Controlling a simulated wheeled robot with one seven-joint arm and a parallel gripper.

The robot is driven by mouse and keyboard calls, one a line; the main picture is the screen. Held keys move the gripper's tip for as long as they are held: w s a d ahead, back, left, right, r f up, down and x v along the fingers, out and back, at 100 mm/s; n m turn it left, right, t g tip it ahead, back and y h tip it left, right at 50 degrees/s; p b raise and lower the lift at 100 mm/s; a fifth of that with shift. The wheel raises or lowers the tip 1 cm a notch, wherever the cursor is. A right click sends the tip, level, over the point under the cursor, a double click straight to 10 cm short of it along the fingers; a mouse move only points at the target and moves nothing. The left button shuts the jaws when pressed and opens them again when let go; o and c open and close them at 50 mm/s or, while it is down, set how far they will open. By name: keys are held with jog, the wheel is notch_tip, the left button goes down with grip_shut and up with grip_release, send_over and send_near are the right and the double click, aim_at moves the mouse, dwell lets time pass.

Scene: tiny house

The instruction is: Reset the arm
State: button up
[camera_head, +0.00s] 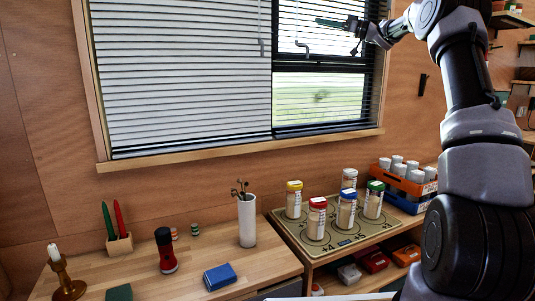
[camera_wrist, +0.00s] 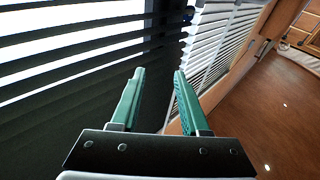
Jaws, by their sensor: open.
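My arm is raised at the right of the head view and bends over to the left at the top. My gripper (camera_head: 343,23) is held high in front of the window blinds (camera_head: 185,70), above the counter. In the wrist view its two green fingers (camera_wrist: 155,98) stand apart with nothing between them. Dark blinds fill the left of the wrist view, close to the fingers; I cannot tell the exact gap.
Jars stand on a tray (camera_head: 290,236) near an orange rack (camera_head: 407,180). The wrist view shows open floor (camera_wrist: 270,115).

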notch_tip(320, 180, up, 8)
jog(key=s+a+m+t+h, duration=0.2)
jog(key=m+t, duration=0.2)
jog(key=t, duration=0.2)
jog(key=s+d+r+m+t+h, duration=0.25)
jog(key=s+m+t+h, duration=0.3)
jog(key=m+h, duration=0.35)
jog(key=s+d+f+m+g+h, duration=0.2)
jog(key=s+d+f+m+h, duration=0.25)
jog(key=s+f+h, duration=0.55)
jog(key=s+a+f+g+y, duration=0.2)
jog(key=s+f+g, duration=0.3)
jog(key=s+f, duration=0.8)
jog(key=s+a+f+g+y, duration=0.1)
jog(key=s+f+g, duration=0.4)
jog(key=s+f, duration=0.7)
jog(key=s+y, duration=0.1)
jog(key=s, duration=0.5)
jog(key=shift+s+a+f+m, duration=0.35)
jog(key=shift+s, duration=0.05)
jog(key=shift+w+d, duration=0.1)
jog(key=shift+d, duration=0.05)
